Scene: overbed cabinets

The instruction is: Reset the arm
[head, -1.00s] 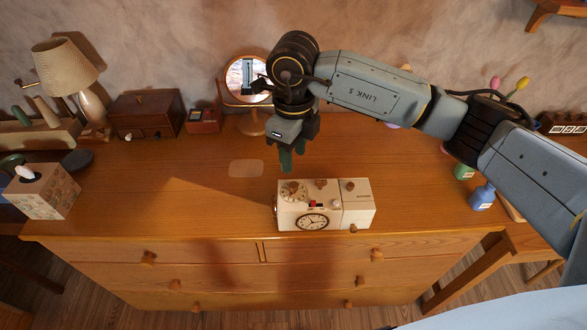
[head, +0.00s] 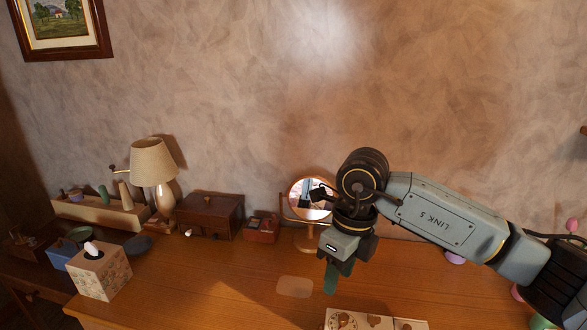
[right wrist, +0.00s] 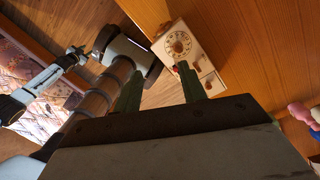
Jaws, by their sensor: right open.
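My right gripper (head: 331,278) hangs over the dresser top in the head view, fingers pointing down. In the right wrist view its two green fingers (right wrist: 160,90) are apart with nothing between them. My left gripper is not in the head view.
On the wooden dresser top (head: 225,275) are a tissue box (head: 100,273), a lamp (head: 154,165), a brown chest (head: 208,215), a red box (head: 261,228) and a round mirror (head: 308,200) behind my right gripper. The left-middle of the top is clear.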

